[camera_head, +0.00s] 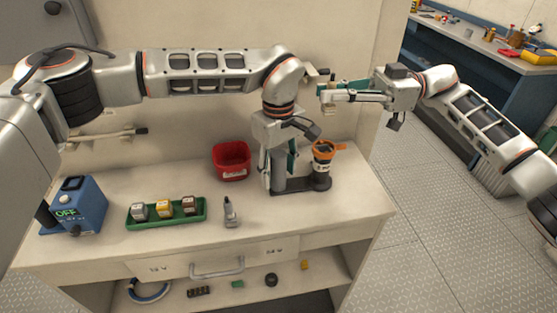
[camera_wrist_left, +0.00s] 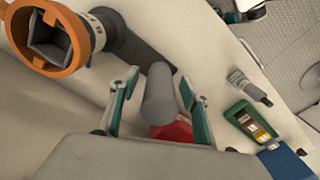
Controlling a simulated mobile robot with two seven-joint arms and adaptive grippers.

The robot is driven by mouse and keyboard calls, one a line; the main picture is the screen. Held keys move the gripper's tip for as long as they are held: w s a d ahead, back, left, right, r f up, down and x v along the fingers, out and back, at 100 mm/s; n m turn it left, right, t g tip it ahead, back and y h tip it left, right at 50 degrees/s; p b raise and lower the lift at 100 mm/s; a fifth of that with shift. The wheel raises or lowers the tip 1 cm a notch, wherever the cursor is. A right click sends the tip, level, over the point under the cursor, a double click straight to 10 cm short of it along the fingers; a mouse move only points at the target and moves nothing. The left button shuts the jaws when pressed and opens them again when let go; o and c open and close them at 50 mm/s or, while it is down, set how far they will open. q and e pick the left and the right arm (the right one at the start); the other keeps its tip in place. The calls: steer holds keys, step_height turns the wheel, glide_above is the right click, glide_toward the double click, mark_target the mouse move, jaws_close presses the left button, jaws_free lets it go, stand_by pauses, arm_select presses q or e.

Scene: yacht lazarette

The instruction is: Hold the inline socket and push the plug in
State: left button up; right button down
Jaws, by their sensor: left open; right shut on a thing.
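The inline socket appears to be the dark upright piece with an orange collar (camera_head: 322,157) on a dark base. In the left wrist view its orange collar (camera_wrist_left: 77,52) surrounds a square opening. A grey post (camera_wrist_left: 159,95) rises from the same base. My left gripper (camera_head: 279,175) points down with its fingers apart on both sides of the post; contact cannot be told. My right gripper (camera_head: 328,97) is shut on a small tan piece (camera_head: 328,108), possibly the plug, above and apart from the socket. Its far side is hidden.
A red bin (camera_head: 231,174) stands behind the post's left. A green tray (camera_head: 140,224) holds grey, yellow and brown blocks. A blue box (camera_head: 82,207) reads OFF. The bench's right end is clear.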

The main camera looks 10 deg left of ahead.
arm_select(q)
steer(key=shift+f, duration=0.2)
jaws_close()
stand_by(0.3)
